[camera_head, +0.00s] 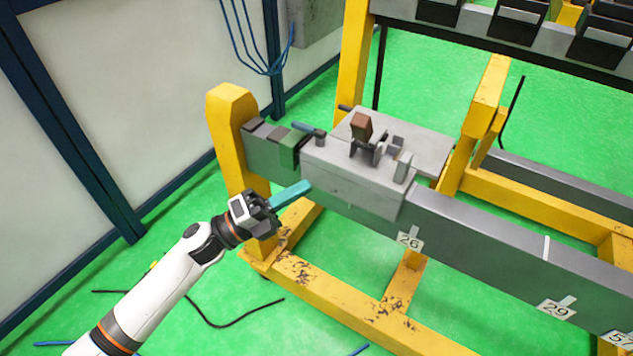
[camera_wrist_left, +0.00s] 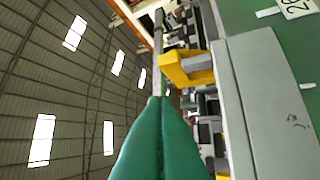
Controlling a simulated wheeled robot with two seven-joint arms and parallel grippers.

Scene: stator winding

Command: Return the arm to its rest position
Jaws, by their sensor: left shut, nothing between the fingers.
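My left arm comes in from the lower left in the head view. My left gripper (camera_head: 290,194) has teal fingers that lie together, shut and empty. It is in front of the grey machine block (camera_head: 345,185), close to its left front edge; I cannot tell whether it touches. In the left wrist view the green fingers (camera_wrist_left: 158,125) are side by side with nothing between them. The grey block face (camera_wrist_left: 265,95) stands to their right. My right gripper is not in view.
A yellow frame post (camera_head: 230,115) stands just behind my left gripper. A long grey beam (camera_head: 500,245) with number tags runs right. A brown piece (camera_head: 361,126) sits on the block. Black cable (camera_head: 225,322) lies on the green floor. Floor at the left is mostly free.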

